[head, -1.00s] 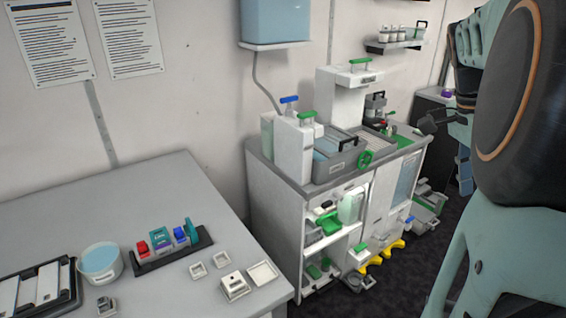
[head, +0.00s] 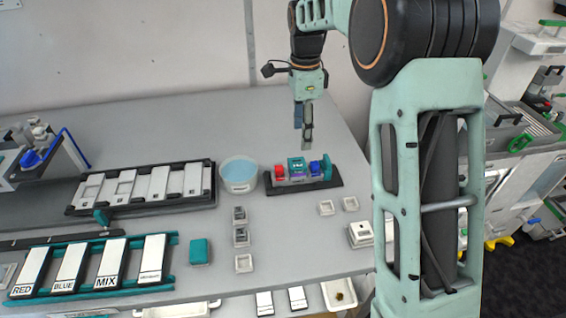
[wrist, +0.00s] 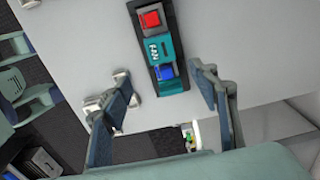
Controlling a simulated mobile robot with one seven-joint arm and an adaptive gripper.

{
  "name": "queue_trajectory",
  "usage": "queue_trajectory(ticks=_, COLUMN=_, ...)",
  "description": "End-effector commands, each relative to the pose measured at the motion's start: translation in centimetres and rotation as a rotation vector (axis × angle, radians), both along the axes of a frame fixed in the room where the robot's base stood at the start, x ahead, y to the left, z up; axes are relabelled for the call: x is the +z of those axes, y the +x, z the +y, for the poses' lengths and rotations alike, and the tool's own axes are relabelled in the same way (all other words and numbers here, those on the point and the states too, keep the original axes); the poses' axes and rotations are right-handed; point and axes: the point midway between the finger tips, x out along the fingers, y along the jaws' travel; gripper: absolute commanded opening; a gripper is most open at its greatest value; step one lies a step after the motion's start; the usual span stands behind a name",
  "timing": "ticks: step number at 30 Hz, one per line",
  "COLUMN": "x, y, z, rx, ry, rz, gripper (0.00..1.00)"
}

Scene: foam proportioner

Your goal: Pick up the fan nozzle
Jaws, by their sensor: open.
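The fan nozzle (head: 297,168) is a small teal block in the middle slot of a dark rack (head: 328,182) on the grey table. In the wrist view the teal fan nozzle (wrist: 158,49) shows white FAN lettering, between a red block (wrist: 151,19) and a blue block (wrist: 165,73). The head view also shows the red block (head: 280,172) and the blue block (head: 316,168). My gripper (head: 307,143) is above and behind the rack, pointing down. In the wrist view my gripper (wrist: 160,80) has its two fingers spread apart with nothing held between them.
A bowl of blue liquid (head: 238,174) stands just left of the rack. Small square holders (head: 240,237) lie in front, and a white box (head: 361,233) is at the right. A black tray of white plates (head: 140,188) is farther left. The table behind the rack is clear.

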Motion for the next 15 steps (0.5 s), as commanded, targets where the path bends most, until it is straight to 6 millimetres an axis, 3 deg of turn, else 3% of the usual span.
queue_trajectory(ticks=9, x=-4.4, y=0.0, z=0.8, rx=0.001, ry=0.01, rz=0.006, gripper=0.55)
queue_trajectory(ticks=15, x=-6.0, y=0.0, z=0.7, rx=0.001, ry=0.01, rz=0.004, gripper=0.55)
